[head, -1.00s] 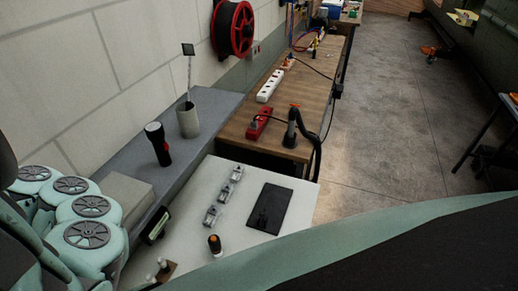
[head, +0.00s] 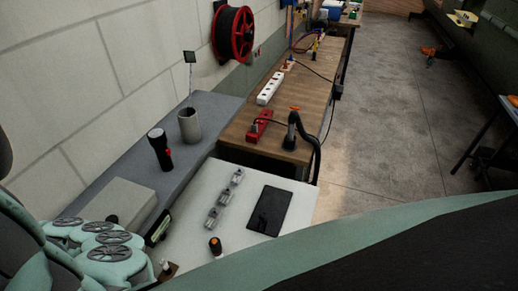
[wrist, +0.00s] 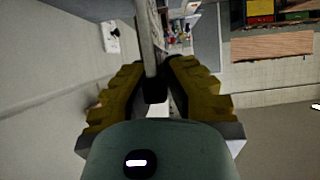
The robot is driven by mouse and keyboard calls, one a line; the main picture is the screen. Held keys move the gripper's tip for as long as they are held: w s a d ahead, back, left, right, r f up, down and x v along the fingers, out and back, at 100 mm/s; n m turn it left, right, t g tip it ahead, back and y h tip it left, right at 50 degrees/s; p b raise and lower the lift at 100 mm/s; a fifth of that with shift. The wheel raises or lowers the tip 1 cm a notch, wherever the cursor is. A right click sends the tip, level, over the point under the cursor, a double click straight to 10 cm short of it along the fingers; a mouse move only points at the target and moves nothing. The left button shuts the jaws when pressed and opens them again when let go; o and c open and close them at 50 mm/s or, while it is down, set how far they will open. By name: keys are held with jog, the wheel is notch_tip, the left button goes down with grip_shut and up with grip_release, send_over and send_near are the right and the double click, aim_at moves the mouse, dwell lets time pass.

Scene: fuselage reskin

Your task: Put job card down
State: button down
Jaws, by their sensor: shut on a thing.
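In the wrist view my gripper (wrist: 153,88) has its two yellow-padded fingers closed on a thin, flat, pale thing (wrist: 149,40). It is seen nearly edge-on and runs up from between the fingertips, with a dark part at its lower end. It looks like the job card, but its face is hidden. In the head view my gripper and the held thing cannot be made out; my teal arm fills the lower left. A white table top (head: 185,205) bears a dark flat tablet (head: 270,210) and a row of small metal parts (head: 222,200).
An orange-topped driver (head: 215,247) stands near the table's front. A grey shelf beside the wall holds a torch (head: 160,149), a cup (head: 190,125) and a pale box (head: 118,207). The wooden bench (head: 240,127) beyond carries a power strip (head: 269,88) and a red tool (head: 259,126).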

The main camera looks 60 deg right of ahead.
jog(key=shift+f, duration=0.2)
jog(key=c, duration=1.1)
grip_release()
jog(key=shift+c, duration=0.2)
jog(key=shift+r, duration=0.1)
